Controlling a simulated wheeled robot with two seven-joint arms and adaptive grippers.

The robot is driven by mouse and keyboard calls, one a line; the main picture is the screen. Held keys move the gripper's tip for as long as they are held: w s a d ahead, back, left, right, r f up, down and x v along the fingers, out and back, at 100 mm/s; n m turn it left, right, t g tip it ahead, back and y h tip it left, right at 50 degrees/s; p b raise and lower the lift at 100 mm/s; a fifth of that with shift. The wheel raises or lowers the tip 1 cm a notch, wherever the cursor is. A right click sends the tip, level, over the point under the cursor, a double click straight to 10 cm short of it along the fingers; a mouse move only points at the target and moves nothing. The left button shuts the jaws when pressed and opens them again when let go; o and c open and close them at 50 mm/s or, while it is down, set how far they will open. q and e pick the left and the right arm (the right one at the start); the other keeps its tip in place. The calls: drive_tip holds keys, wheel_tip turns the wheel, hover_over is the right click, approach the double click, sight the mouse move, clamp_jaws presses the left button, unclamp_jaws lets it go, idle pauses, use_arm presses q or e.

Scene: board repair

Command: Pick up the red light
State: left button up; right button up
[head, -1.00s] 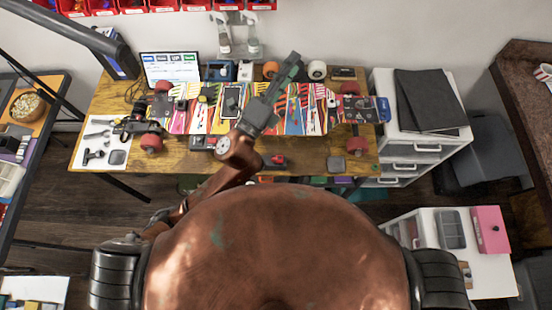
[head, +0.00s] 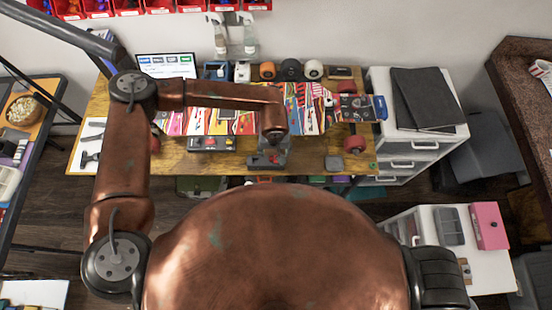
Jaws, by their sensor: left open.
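The red light (head: 275,160) is a small dark piece with red on it. It lies near the front edge of the wooden workbench (head: 345,175), in front of the skateboard. My left gripper (head: 266,158) points down right at the red light and is open. The gripper hides part of the light, and I cannot tell whether the fingers touch it. My right gripper is not in view.
A colourful skateboard (head: 312,110) lies across the bench, partly hidden by my left forearm. A dark box with a red part (head: 210,143) sits left of the light. Wheels (head: 313,69) and spray bottles (head: 250,40) stand behind. A small grey square (head: 333,163) lies to the right.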

sight(275, 159)
use_arm(q)
drive_tip(key=f, duration=0.2)
drive_tip(key=f+p, duration=0.1)
drive_tip(key=f, duration=0.4)
drive_tip(key=shift+w+f, duration=0.3)
drive_tip(key=shift+w, duration=0.1)
drive_tip(key=shift+c, duration=0.3)
drive_tip(key=shift+c, duration=0.8)
drive_tip(key=c, duration=1.1)
drive_tip(key=shift+o, duration=0.2)
drive_tip(key=shift+r, duration=0.1)
